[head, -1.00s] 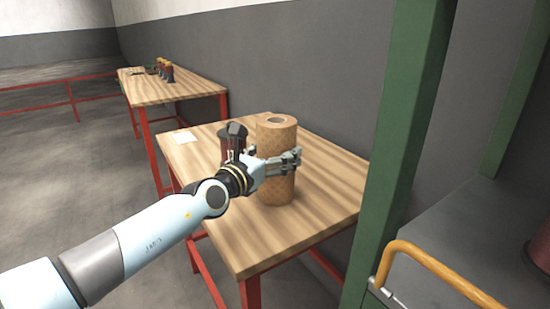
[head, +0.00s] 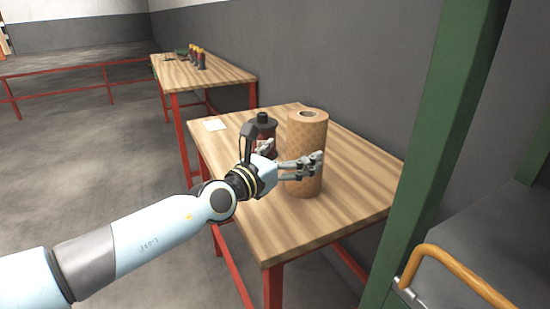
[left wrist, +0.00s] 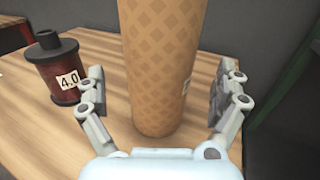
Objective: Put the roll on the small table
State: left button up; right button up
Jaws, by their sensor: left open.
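The roll (head: 308,140) is a tan cylinder with a diamond pattern and a hollow core. It stands upright on the small wooden table (head: 350,205), which has red legs. My left gripper (head: 296,158) is open beside the roll, in front of it in the head view. In the left wrist view the roll (left wrist: 165,65) stands between the spread fingers of the left gripper (left wrist: 160,100), with a gap on each side. The roll's top is cut off in that view. My right gripper is not in view.
A dark red coil (left wrist: 60,70) labelled 4.0 stands on the table left of the roll. A farther table (head: 205,75) holds several small items. A green post (head: 435,130) rises at right.

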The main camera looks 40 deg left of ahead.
pick_arm(q)
jog(key=s, duration=0.7)
dwell(0.3)
